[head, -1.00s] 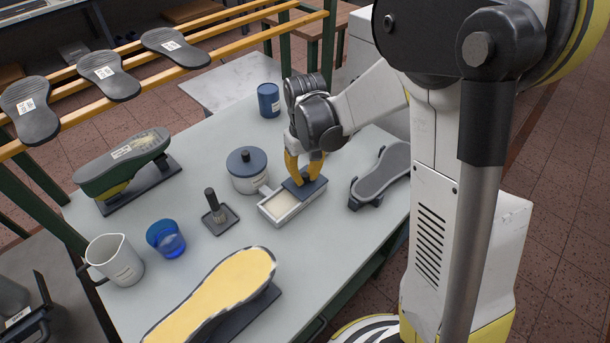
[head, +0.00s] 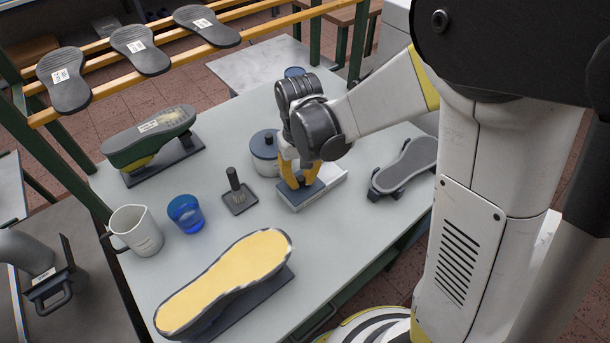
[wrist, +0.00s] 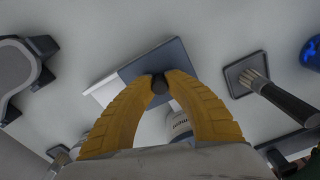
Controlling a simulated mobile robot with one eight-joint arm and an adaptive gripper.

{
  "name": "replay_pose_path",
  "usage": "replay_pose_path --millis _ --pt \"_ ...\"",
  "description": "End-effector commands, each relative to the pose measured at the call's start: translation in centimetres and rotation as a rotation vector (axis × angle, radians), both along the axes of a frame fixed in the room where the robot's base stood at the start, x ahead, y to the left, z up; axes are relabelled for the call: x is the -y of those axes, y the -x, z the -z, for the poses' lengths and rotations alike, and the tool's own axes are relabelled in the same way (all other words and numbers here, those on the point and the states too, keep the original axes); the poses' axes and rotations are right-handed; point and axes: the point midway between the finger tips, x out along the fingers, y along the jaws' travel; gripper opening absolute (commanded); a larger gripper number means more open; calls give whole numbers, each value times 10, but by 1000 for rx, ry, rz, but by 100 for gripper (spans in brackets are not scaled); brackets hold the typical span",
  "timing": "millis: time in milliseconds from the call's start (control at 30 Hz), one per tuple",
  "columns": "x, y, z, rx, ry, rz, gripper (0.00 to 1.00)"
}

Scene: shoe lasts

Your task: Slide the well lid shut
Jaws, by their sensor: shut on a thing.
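The well is a small pale rectangular box (head: 330,181) on the table. Its blue-grey lid (head: 294,196) lies over the front-left part, where no open interior shows in the head view. A pale strip of the box stays uncovered at the right. My gripper (head: 301,184) points down with its yellow fingers shut on the lid's small dark knob. In the wrist view the fingertips close around the knob (wrist: 159,84), with the lid (wrist: 172,62) beneath and the pale box end (wrist: 104,90) to its left.
A lidded pot (head: 264,150) stands close behind my gripper. A grey sole on a stand (head: 405,165) is to the right, and a yellow sole (head: 225,280) is in front. Bare tabletop surrounds the well.

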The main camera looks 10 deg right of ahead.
Motion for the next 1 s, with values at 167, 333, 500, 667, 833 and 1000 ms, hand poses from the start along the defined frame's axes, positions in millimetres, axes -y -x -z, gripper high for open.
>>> replay_pose_path --millis 167,333,500,667,833,1000 --pt "-2 2 0 -4 -6 -3 41" --pt "-2 1 0 -3 -4 -2 41" --pt "-1 1 -3 -3 -4 -2 41" --pt "-1 1 -26 -3 -4 -2 41" --pt "-1 2 -65 -3 -4 -2 41" --pt "-2 1 -98 -4 -4 -3 41"
